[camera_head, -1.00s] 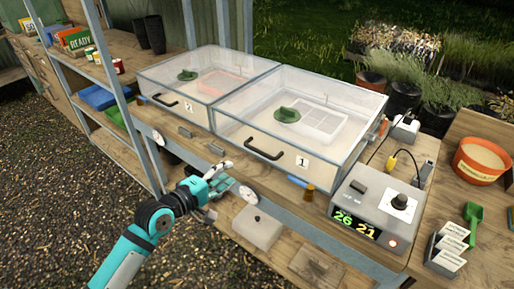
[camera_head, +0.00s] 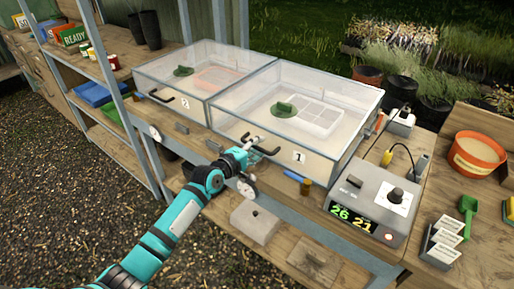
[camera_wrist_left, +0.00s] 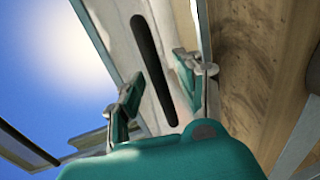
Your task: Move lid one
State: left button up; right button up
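Lid one (camera_head: 325,82) is the clear, grey-framed cover of the box marked 1, and it lies closed. Its black bar handle (camera_wrist_left: 152,75) is on the front; in the head view my gripper partly covers it. My left gripper (camera_head: 262,144) is at this handle. In the left wrist view the two teal-backed fingers of my left gripper (camera_wrist_left: 158,82) stand apart, one on each side of the handle, with gaps visible. My right gripper is in neither view.
A second closed box with lid two (camera_head: 205,58) stands directly left. A grey control box (camera_head: 370,205) with a lit display sits to the right. A blue marker (camera_head: 296,175) and a small brown bottle (camera_head: 306,187) lie near the front edge. A grey block (camera_head: 255,222) is on the lower shelf.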

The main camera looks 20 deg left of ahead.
pick_arm(q)
grip_shut()
jog(key=shift+f, duration=0.1)
dwell(0.6)
